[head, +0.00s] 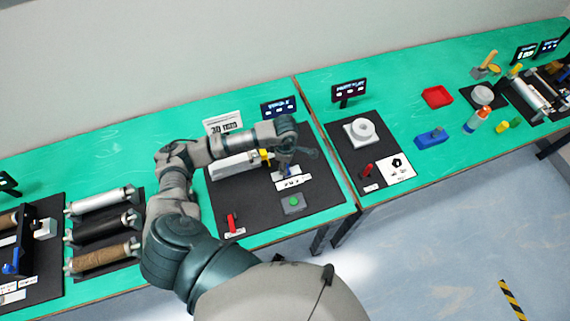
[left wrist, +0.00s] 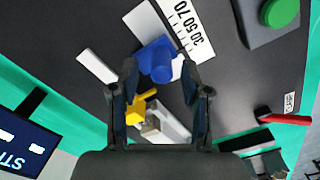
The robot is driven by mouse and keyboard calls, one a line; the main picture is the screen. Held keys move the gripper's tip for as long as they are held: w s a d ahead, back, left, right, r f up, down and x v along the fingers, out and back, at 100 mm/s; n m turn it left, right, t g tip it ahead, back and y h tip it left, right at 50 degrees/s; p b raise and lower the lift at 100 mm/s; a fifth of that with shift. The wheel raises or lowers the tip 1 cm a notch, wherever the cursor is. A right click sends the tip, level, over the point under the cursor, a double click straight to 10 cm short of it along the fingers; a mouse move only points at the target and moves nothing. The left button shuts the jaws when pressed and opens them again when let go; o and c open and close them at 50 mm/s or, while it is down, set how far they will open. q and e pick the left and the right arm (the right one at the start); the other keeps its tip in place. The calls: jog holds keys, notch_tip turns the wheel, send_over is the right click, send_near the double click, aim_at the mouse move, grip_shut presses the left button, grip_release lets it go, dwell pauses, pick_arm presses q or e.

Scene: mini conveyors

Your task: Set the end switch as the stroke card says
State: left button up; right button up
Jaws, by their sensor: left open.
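The end switch, a blue block with a round knob (left wrist: 157,58), stands beside the white scale (left wrist: 186,24) marked 30, 50 and 70. It is nearest the 30 end; its exact mark is unclear. My left gripper (left wrist: 159,72) is open above it, with the blue knob between the fingertips and gaps on both sides. In the head view my left gripper (head: 290,168) hangs over the scale (head: 294,183) and mostly hides the switch. The stroke card (head: 222,122) stands at the back of the mat; a large 30 seems to be on it, the rest unreadable. My right gripper is not in view.
A yellow piece (left wrist: 141,106) and a pale cylinder body (head: 235,165) lie beside the switch. A grey box with a green button (head: 293,204) and a red lever (head: 232,222) are at the front. A dark display (head: 280,108) stands behind. Rollers (head: 103,228) lie left.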

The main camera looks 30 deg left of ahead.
pick_arm(q)
notch_tip(320, 180, up, 11)
jog(key=shift+w, duration=0.15)
jog(key=shift+f, duration=0.1)
dwell(0.5)
